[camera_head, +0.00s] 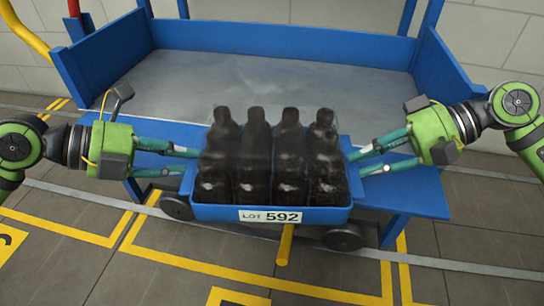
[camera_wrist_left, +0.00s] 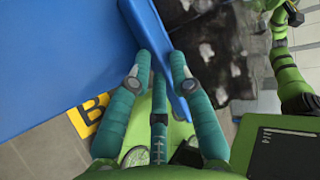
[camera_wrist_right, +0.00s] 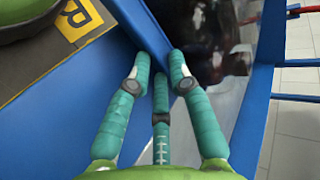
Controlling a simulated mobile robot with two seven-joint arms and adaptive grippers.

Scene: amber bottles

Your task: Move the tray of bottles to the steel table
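The blue tray (camera_head: 227,214) carries several dark, glossy bottles (camera_head: 289,160) standing upright in rows. A white label reading LOT 592 is on its front wall. My left gripper (camera_head: 192,160) is at the tray's left side wall. In the left wrist view its fingertips (camera_wrist_left: 162,62) sit on either side of the wall (camera_wrist_left: 178,85), closed on it. My right gripper (camera_head: 352,162) is at the right side wall, and its fingertips (camera_wrist_right: 160,60) pinch that wall (camera_wrist_right: 150,35) too. The steel table (camera_head: 370,95) has a grey top and blue frame; the tray overlaps its front edge in the head view.
Blue raised walls (camera_head: 290,40) border the steel top at the back and sides. The steel behind the tray is bare. Yellow lines (camera_head: 130,238) mark the tiled floor.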

